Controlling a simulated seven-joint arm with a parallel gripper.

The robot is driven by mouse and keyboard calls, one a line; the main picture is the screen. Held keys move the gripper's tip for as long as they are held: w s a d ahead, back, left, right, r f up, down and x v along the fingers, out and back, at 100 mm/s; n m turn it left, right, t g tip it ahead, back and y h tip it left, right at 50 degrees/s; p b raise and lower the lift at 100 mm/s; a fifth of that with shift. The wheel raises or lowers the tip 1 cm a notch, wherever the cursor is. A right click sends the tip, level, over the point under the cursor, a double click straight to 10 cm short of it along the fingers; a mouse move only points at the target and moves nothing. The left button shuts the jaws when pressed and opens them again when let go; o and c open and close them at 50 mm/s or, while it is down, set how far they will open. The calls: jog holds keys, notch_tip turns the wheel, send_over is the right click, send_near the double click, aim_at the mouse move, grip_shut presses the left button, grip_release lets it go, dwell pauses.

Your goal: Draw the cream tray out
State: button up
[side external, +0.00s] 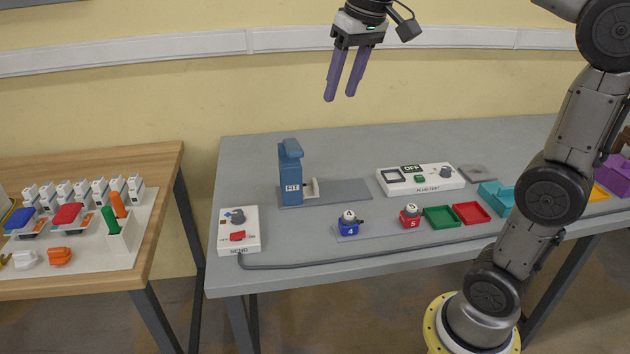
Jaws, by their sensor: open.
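A small cream piece (313,188), which looks like the cream tray, sits at the right side of the blue upright box marked FIT (291,172). Part of it seems to be inside or behind the blue box; how far it goes in cannot be told. A dark grey flat plate (345,190) lies to its right on the grey table. My gripper (340,98) hangs high above the table, above and to the right of the blue box. Its two purple fingers point down, apart and empty, touching nothing.
A white SEND box (239,230) with a cable stands front left. Blue (348,226) and red (410,217) socket boxes sit in front. A white PLUG-TEST panel (420,179) and green (441,217) and red (471,213) trays are to the right. A wooden side table (160,170) holds plugs.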

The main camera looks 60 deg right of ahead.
jog(key=w+d+m, duration=0.1)
jog(key=w+d, duration=0.3)
jog(key=w, duration=0.2)
jog(key=m+g, duration=0.3)
jog(key=m, duration=0.1)
send_over(315, 182)
notch_tip(315, 182, down, 10)
jog(key=shift+y, duration=0.3)
notch_tip(315, 182, down, 27)
jog(key=shift+a, duration=0.1)
grip_shut()
jog(key=shift+s, duration=0.1)
dwell(0.8)
